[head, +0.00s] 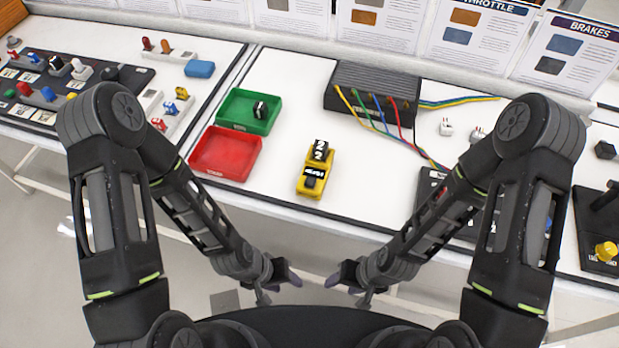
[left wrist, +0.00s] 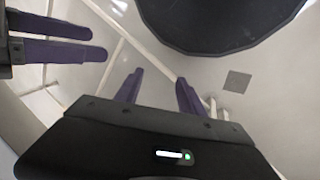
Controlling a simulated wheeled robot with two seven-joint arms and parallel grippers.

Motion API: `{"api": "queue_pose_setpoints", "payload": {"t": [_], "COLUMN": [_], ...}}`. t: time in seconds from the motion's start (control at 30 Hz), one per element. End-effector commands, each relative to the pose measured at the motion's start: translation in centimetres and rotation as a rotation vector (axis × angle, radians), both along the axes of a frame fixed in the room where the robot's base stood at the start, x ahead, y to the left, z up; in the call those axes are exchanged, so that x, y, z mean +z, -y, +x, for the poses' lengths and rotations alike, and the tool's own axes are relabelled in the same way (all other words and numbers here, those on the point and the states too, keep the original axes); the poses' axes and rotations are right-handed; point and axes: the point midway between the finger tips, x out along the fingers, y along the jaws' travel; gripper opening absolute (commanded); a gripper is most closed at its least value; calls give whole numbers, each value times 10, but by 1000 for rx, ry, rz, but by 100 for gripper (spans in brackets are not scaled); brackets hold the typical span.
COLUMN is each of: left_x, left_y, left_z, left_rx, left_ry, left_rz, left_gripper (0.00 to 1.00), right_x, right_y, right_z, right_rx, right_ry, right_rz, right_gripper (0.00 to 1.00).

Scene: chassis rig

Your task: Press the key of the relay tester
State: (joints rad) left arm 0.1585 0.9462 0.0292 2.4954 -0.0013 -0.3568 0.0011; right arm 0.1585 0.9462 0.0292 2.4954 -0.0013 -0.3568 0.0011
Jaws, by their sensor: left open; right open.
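The yellow relay tester (head: 303,187) stands on the white table in the middle of the head view. A black block marked with white 2s (head: 320,151) sits at its far end, and a dark key with a white label (head: 313,176) is at its near end. My left gripper (head: 292,278) is open and empty in front of the table's near edge, apart from the tester. Its spread purple fingers show in the left wrist view (left wrist: 158,92). My right gripper (head: 334,279) is open and empty just right of it; its fingers also show in the left wrist view (left wrist: 98,41).
A green tray (head: 232,124) holding a dark block (head: 261,110) and an empty-looking red tray (head: 226,154) lie left of the tester. A black box (head: 372,87) with coloured cables stands behind. A dark panel (head: 428,190) is at right, partly behind my right arm.

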Motion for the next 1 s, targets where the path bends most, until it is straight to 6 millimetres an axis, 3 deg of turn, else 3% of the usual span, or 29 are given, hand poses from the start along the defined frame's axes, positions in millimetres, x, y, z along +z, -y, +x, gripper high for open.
{"api": "queue_pose_setpoints", "payload": {"t": [0.53, 1.0], "left_x": [0, 0], "left_y": [0, 0], "left_z": [0, 0], "left_rx": [0, 0], "left_ry": [0, 0], "left_rz": [0, 0], "left_gripper": [0, 0], "right_x": [0, 0], "right_y": [0, 0], "right_z": [0, 0], "right_rx": [0, 0], "right_ry": [0, 0], "right_rz": [0, 0], "right_gripper": [50, 50]}}
